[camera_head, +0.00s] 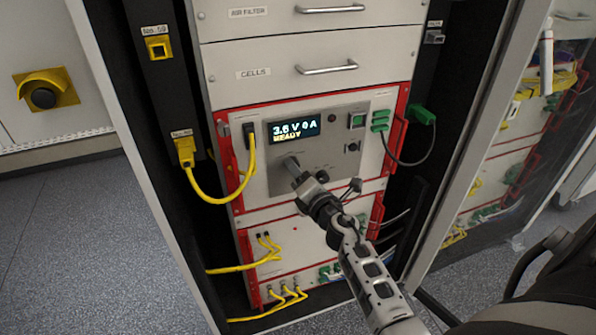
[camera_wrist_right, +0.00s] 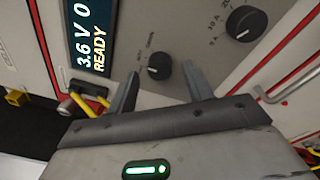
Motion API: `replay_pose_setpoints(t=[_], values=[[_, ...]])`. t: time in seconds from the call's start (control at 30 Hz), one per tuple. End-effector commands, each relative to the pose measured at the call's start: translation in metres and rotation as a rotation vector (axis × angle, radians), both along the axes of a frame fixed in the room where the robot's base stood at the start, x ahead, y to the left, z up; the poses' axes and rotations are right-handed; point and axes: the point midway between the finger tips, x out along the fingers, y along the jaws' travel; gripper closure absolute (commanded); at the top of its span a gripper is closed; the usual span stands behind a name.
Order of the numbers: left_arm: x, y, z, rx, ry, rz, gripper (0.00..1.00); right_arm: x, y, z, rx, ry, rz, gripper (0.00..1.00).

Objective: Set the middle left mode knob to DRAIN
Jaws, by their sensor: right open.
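The mode knob (camera_wrist_right: 159,70) is a small round black knob on the grey front panel, with two tiny labels above and left of it that are hard to read. I cannot tell its setting for sure. In the head view the right gripper (camera_head: 292,163) is just below the lit display (camera_head: 296,128), which reads 3.6 V 0 A READY. My left gripper is not in view.
A larger black knob (camera_wrist_right: 246,22) with amp marks is to the right on the same panel. Yellow cables (camera_head: 226,199) hang left of the unit, and a green connector (camera_head: 380,120) with a dark cable is at its right. Drawers (camera_head: 300,72) are above.

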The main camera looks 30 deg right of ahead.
Motion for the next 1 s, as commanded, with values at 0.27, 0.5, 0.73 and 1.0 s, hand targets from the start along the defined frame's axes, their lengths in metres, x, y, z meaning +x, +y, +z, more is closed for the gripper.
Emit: replay_pose_setpoints(t=[0.27,0.5,0.73,1.0], values=[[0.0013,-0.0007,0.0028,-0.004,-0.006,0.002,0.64,0.0106,-0.0016,0.0001,-0.001,0.0,0.0,0.49],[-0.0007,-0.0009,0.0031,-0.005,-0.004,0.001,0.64,0.0102,-0.0015,0.0001,-0.001,0.0,0.0,0.71],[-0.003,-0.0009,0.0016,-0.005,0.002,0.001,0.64,0.0101,-0.0015,0.0,0.001,0.0,0.0,0.94],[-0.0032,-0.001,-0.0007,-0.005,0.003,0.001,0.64,0.0099,-0.0015,-0.0009,0.062,-0.015,0.0,0.94]])
